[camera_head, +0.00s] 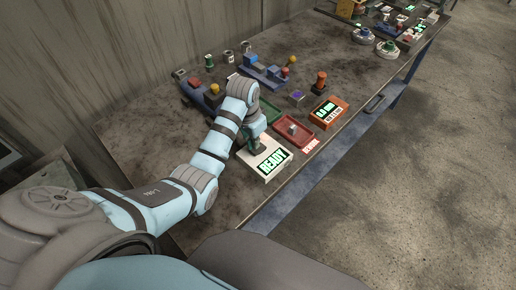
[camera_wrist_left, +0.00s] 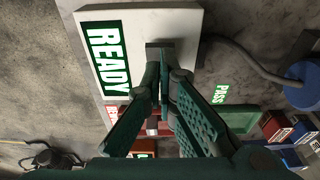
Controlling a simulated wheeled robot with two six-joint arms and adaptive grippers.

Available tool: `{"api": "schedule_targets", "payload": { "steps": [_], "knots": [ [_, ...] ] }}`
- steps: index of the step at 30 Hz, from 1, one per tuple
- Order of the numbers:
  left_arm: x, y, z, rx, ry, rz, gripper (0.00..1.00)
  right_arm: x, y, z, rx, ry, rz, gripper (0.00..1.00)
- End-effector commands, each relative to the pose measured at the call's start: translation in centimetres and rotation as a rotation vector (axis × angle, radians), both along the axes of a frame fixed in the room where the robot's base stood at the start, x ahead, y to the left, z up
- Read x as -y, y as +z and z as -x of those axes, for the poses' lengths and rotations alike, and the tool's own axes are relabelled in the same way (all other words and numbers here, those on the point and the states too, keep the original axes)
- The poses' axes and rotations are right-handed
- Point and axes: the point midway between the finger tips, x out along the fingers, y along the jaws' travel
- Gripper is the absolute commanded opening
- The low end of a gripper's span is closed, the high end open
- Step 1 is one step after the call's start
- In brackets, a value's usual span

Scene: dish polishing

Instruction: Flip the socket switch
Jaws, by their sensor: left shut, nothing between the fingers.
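A white box (camera_head: 272,152) with a green READY display (camera_head: 274,160) stands near the front edge of the workbench. In the left wrist view the white box (camera_wrist_left: 136,22) fills the top, with its READY display (camera_wrist_left: 108,58) facing the camera. A dark grey block (camera_wrist_left: 157,46) shows on the box right at my fingertips; I cannot tell whether it is the socket switch. My left gripper (camera_wrist_left: 164,78) is shut and empty, its fingertips at this block; contact is unclear. In the head view my left gripper (camera_head: 257,148) is over the box and partly hides its top. My right gripper is not in view.
A red tray (camera_head: 283,128) with a small piece in it lies right of the box, next to an orange device (camera_head: 330,108). A green tray (camera_wrist_left: 240,118) and a cable (camera_wrist_left: 245,58) lie close by. Blue racks (camera_head: 262,72) stand farther back.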

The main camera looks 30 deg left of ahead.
Motion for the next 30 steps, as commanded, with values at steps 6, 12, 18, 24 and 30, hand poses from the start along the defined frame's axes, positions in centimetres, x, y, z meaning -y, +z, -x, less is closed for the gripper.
{"api": "schedule_targets", "payload": {
  "steps": [6,12,18,24,30],
  "knots": [
    [0.0,-0.4,0.0,0.001,0.0,0.0,0.0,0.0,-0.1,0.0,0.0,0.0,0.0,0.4],
    [0.0,-0.7,0.0,0.0,0.0,0.0,0.0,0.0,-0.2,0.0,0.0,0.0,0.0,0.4],
    [0.0,-1.0,0.0,0.0,0.0,0.0,0.0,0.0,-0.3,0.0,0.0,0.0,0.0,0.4],
    [0.0,-1.3,0.0,-0.001,0.0,0.0,0.0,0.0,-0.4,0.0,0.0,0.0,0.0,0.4],
    [0.0,-1.6,0.0,0.0,0.0,0.0,0.0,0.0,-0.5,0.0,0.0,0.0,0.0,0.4]
  ]
}}
